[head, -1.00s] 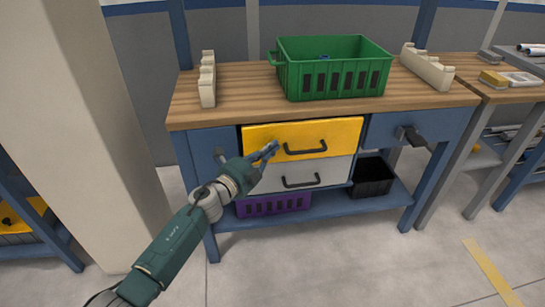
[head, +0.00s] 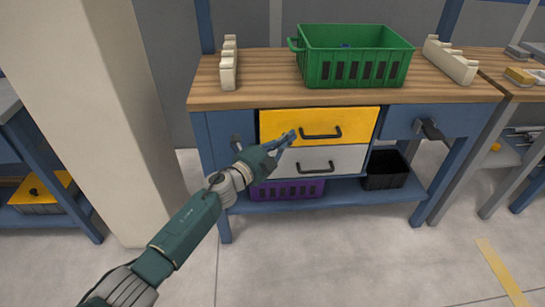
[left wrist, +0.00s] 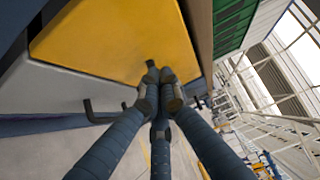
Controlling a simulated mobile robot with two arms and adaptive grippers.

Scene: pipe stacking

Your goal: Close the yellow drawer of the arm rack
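The yellow drawer (head: 350,121) is the upper middle drawer of the blue bench with a wooden top. Its front, with a black handle (head: 320,133), looks slightly proud of the grey drawer (head: 345,158) below; the exact gap is hard to judge. My left gripper (head: 288,139) is in front of the yellow drawer, left of the handle. In the left wrist view its fingertips (left wrist: 158,88) are drawn together, with nothing visible between them, over the yellow front (left wrist: 115,40). I cannot tell whether they touch it. My right gripper is out of view.
A green crate (head: 355,70) and two cream notched holders, left (head: 229,65) and right (head: 450,62), stand on the bench. A purple bin (head: 288,190) and black bin (head: 385,170) sit on the lower shelf. A beige pillar (head: 120,120) stands left. Floor in front is clear.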

